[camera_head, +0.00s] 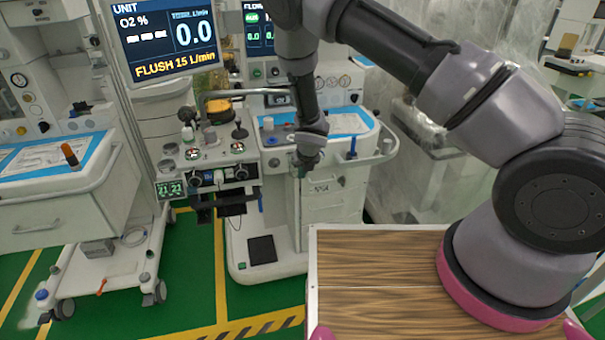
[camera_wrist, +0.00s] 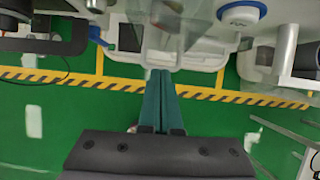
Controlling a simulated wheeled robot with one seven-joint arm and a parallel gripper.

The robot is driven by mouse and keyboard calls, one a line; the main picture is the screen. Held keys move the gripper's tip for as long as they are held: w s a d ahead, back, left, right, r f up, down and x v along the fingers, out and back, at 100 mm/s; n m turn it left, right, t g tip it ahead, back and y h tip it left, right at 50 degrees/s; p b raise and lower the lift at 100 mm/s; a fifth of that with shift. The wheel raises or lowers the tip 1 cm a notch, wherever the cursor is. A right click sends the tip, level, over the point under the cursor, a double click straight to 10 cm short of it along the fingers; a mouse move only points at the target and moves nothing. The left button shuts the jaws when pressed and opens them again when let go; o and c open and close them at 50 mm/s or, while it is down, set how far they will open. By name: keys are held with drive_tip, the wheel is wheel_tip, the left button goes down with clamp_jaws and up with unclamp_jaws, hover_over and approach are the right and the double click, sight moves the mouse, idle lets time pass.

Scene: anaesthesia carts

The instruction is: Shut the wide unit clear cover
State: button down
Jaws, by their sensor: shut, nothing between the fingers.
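My gripper (camera_head: 302,170) points down in front of the middle anaesthesia unit (camera_head: 335,185), close to its front face and a pale upright post. In the wrist view its two green fingers (camera_wrist: 161,76) lie together, shut with nothing between them. The fingertips stand over the green floor and the white lower edge of a unit. My arm hides part of the middle unit's upper section.
A wood-topped surface (camera_head: 380,270) lies in front. A cart with a blue-edged top (camera_head: 60,155) and an orange-handled item (camera_head: 69,154) stands left. A monitor (camera_head: 160,38) hangs above. Translucent sheeting (camera_head: 400,130) covers equipment at right. Green floor (camera_head: 190,270) is open between the carts.

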drive_tip(key=shift+x, duration=0.85)
drive_tip(key=shift+w+r, duration=0.15)
drive_tip(key=shift+r, duration=0.05)
